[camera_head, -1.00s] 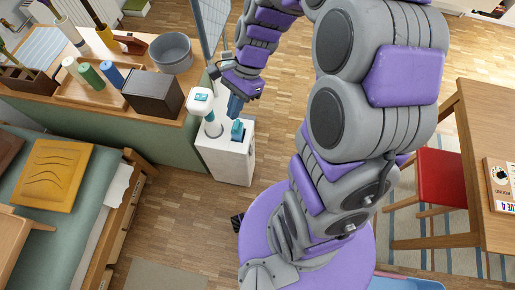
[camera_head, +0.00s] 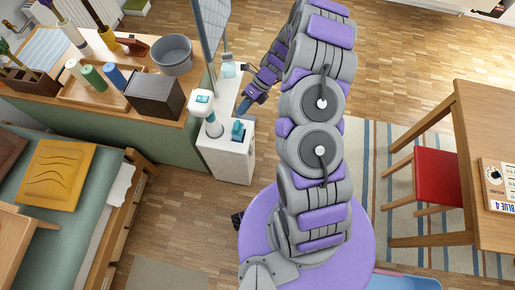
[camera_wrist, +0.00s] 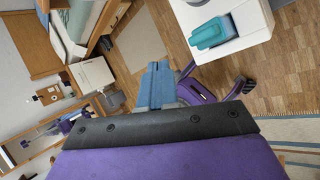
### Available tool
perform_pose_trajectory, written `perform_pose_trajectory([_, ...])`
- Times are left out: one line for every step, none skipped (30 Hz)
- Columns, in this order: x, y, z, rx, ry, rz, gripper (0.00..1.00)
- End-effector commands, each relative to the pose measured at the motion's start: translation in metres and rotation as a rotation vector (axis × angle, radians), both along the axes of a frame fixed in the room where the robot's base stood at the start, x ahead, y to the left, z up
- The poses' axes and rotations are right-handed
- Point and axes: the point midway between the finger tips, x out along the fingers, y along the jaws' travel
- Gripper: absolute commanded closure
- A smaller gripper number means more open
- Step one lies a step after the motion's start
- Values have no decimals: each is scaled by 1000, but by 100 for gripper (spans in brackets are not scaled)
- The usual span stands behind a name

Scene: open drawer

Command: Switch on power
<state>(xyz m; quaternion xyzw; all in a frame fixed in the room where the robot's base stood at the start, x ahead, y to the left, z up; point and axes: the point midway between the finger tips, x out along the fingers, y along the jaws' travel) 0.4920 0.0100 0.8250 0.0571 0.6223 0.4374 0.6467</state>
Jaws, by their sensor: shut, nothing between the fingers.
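A teal switch-like part (camera_head: 238,131) sits on top of a white cabinet (camera_head: 228,163). It also shows at the upper right of the wrist view (camera_wrist: 209,33), on its white base. I cannot tell its on or off position. My gripper (camera_head: 243,108) is just behind and to the right of the teal part in the head view, apart from it. In the wrist view its blue fingers (camera_wrist: 155,72) are together and empty, to the left of the teal part with floor beyond them.
A white device (camera_head: 201,103) with a teal panel stands left of the switch, and a tall grey panel (camera_head: 211,36) stands behind. A green counter with a grey pot (camera_head: 171,54) and dark box (camera_head: 153,94) is at left.

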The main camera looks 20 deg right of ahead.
Motion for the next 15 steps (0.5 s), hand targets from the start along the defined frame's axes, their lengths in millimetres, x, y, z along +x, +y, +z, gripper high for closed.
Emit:
perform_pose_trajectory([0,-7,-14,-8,42,-57,100])
perform_pose_trajectory([1,-11,-21,-14,64,-93,100])
perform_pose_trajectory([1,-16,-32,-22,99,-141,100])
perform_pose_trajectory([1,-19,-41,-26,125,-178,100])
perform_pose_trajectory([0,-23,-48,-32,149,-215,100])
perform_pose_trajectory([-1,-29,-59,-40,183,-263,100])
perform_pose_trajectory([-2,-33,-68,-48,209,-298,100])
perform_pose_trajectory([-3,-37,-76,-55,234,-334,100])
perform_pose_trajectory([-4,-44,-86,-65,265,-383,100])
perform_pose_trajectory([-5,-48,-95,-74,289,-420,100])
perform_pose_trajectory([-8,-53,-103,-82,315,-456,100])
perform_pose_trajectory([-11,-59,-115,-93,348,-504,100])
perform_pose_trajectory([-13,-64,-123,-102,373,-541,100])
perform_pose_trajectory([-16,-69,-131,-110,399,-577,100])
perform_pose_trajectory([-21,-75,-143,-122,433,-626,100])
